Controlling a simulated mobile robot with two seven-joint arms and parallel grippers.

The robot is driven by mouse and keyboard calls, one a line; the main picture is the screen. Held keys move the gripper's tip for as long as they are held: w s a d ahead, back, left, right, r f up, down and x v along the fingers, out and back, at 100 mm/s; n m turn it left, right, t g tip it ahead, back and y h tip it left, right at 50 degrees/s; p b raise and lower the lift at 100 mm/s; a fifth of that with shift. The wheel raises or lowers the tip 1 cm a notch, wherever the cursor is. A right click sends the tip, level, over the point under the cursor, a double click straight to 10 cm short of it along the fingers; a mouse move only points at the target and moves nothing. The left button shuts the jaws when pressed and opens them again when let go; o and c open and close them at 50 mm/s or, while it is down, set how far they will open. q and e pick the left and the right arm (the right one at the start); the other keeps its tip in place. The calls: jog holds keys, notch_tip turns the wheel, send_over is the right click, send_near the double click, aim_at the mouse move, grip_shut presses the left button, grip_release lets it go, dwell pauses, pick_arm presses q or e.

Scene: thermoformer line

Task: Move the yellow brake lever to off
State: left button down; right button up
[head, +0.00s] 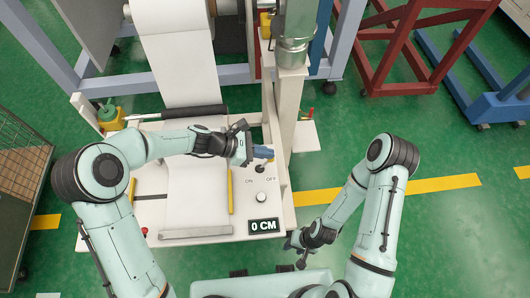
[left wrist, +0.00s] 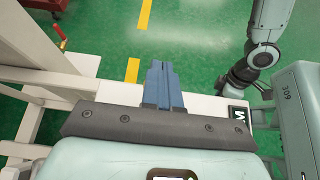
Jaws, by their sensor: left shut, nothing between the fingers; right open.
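My left gripper (head: 264,153) is shut and empty, its blue fingers over the right side of the white machine table. The closed fingers also show in the left wrist view (left wrist: 163,85). Just below the fingertips in the head view is a small lever (head: 260,168) on a dark base, between the printed ON and OFF. The fingers partly cover it, so its colour, its tilt and any contact are unclear. It cannot be made out in the left wrist view. My right gripper (head: 296,248) is open and empty, off the table's front right corner.
A white knob (head: 261,197) and a 0 CM display (head: 264,226) are in front of the lever. Yellow strips (head: 230,191) flank the white sheet (head: 182,182). A cream post (head: 284,120) rises behind the lever.

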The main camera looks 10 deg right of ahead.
pick_arm(q)
jog(key=v, duration=1.3)
jog(key=shift+a, duration=0.15)
dwell(0.4)
